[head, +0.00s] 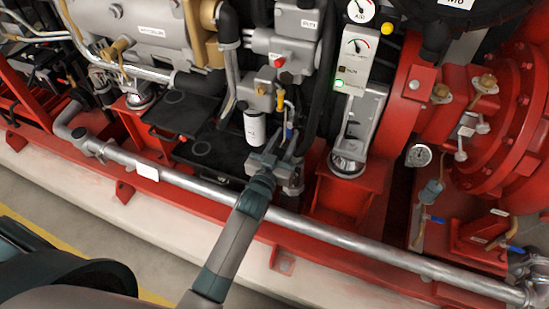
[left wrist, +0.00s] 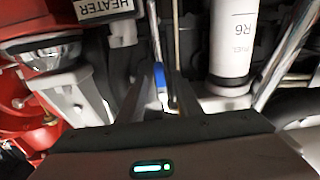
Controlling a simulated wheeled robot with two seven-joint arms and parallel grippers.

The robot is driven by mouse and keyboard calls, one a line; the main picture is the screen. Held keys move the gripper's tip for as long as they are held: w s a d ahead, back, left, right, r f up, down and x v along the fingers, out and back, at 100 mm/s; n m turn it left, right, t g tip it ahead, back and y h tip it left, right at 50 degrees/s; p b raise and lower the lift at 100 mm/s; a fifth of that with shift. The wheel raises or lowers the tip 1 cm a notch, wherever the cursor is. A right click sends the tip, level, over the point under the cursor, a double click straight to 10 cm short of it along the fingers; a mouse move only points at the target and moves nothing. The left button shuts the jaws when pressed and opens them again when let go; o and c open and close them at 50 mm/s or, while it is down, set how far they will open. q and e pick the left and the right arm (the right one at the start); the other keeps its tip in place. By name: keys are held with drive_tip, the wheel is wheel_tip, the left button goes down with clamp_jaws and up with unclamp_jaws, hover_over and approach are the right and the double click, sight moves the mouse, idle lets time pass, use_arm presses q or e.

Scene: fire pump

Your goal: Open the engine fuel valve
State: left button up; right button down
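A small valve with a blue lever handle (head: 289,132) sits beside the white fuel filter (head: 255,127), below a yellow fitting; it looks like the engine fuel valve. My left gripper (head: 281,152) reaches in from below, with its fingers just under the blue handle. In the left wrist view the blue handle (left wrist: 160,76) stands upright between the fingertips (left wrist: 160,92), with gaps that look open on both sides. The fingers partly hide the valve body. My right gripper is not in view.
A long grey pipe (head: 345,237) runs along the front of the red frame, beneath my left arm. Dark hoses hang close around the valve. A gauge panel (head: 355,58) and a red pump housing (head: 515,130) stand to the right. A HEATER label (left wrist: 106,8) shows in the wrist view.

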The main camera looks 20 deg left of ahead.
use_arm(q)
drive_tip(key=s, duration=1.7)
drive_tip(key=shift+a+b, duration=0.25)
drive_tip(key=shift+b, duration=0.1)
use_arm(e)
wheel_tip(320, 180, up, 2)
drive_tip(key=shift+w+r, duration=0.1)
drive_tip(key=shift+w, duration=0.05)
